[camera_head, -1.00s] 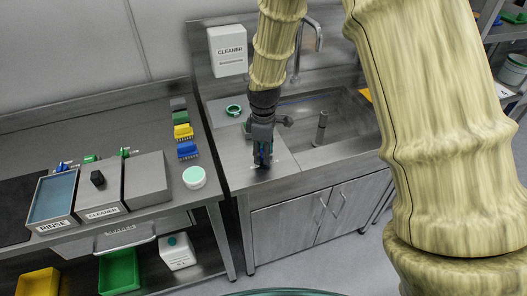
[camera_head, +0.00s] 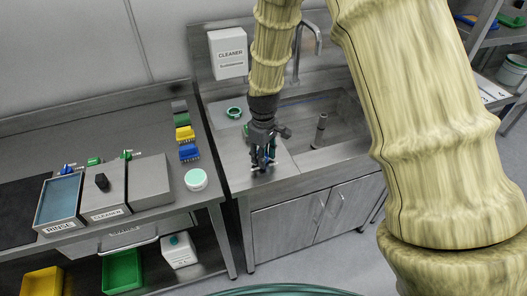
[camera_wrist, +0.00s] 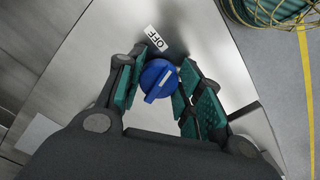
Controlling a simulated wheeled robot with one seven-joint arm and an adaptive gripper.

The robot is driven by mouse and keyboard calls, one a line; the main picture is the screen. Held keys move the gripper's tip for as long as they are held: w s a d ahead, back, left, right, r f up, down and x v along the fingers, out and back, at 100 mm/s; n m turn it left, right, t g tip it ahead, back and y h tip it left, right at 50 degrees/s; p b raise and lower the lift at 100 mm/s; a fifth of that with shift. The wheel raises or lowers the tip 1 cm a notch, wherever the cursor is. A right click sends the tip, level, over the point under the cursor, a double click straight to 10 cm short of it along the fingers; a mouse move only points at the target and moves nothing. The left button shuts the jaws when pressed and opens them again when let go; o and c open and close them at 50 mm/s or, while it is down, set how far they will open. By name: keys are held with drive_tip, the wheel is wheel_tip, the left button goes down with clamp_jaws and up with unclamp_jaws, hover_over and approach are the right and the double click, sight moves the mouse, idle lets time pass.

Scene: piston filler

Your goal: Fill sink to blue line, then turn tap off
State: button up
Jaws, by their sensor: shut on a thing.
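A round blue knob with a raised handle bar (camera_wrist: 158,80) sits on a steel surface beside an OFF label (camera_wrist: 156,38). My gripper (camera_wrist: 160,92) is shut on the knob, with teal pads on both sides. In the head view my gripper (camera_head: 263,160) points down at the counter left of the sink, and the knob is mostly hidden there. The steel sink (camera_head: 340,146) has a curved tap (camera_head: 308,42) over it and an upright pipe (camera_head: 320,130) inside. A thin blue line (camera_head: 312,98) shows faintly on its back wall. I cannot make out the water level.
A cleaner dispenser (camera_head: 228,54) hangs on the splashback. A green ring (camera_head: 234,112) lies on the counter behind my gripper. At left, a table holds brushes (camera_head: 188,152), a white tub (camera_head: 196,180) and a rinse bin (camera_head: 60,200).

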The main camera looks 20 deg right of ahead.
drive_tip(key=m+p, duration=0.2)
drive_tip(key=m, duration=0.4)
drive_tip(key=shift+a+r, duration=0.1)
drive_tip(key=shift+r, duration=0.05)
drive_tip(key=m+p, duration=0.2)
drive_tip(key=m, duration=0.4)
drive_tip(key=shift+w+a+m, duration=0.1)
drive_tip(key=shift+m, duration=0.2)
drive_tip(key=o, duration=1)
drive_tip(key=shift+o, duration=0.2)
wheel_tip(320, 180, up, 12)
idle(0.6)
